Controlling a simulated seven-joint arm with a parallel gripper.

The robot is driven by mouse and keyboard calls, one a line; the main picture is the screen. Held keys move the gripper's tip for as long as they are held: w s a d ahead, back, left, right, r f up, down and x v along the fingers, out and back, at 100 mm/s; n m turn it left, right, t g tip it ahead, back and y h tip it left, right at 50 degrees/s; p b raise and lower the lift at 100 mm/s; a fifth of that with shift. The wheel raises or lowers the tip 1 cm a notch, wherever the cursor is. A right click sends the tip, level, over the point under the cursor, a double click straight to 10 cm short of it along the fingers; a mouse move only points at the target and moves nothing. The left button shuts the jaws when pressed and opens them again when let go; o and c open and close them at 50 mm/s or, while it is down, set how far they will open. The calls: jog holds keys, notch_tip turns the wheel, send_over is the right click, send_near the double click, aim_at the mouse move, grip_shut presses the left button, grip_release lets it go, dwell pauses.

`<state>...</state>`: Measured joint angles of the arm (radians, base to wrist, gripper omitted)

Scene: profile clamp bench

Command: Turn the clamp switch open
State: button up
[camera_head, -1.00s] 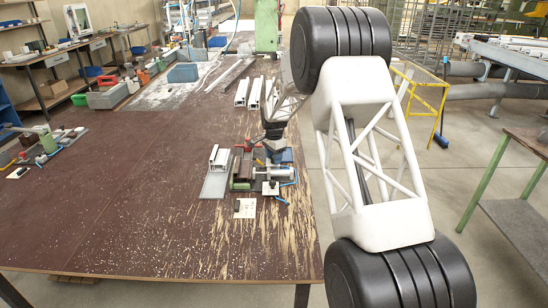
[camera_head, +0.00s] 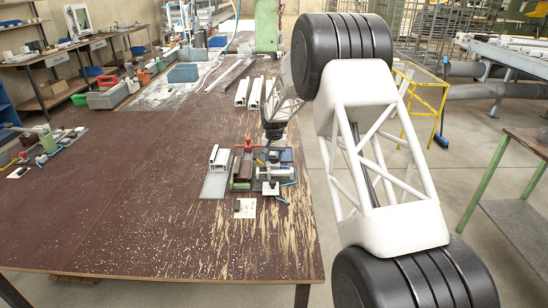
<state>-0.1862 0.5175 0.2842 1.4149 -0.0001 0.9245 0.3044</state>
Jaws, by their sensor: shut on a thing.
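The clamp unit (camera_head: 268,174), with a pale cylinder, stands on the bench near its right edge. A red part (camera_head: 247,145) shows at its back left, by a dark reddish block. My gripper (camera_head: 268,150) points down at the back of the clamp unit, beside a dark box with blue (camera_head: 284,156). It is small in the picture and its jaws are shut on what looks like the clamp switch. The switch is mostly hidden by the jaws, and its angle cannot be made out.
A pale profile piece (camera_head: 220,158) lies on a grey plate just left of the clamp. Two long white profiles (camera_head: 254,93) lie behind.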

jog(key=shift+n, duration=0.7)
jog(key=o, duration=0.9)
jog(key=shift+r, duration=0.1)
jog(key=shift+r, duration=3.85)
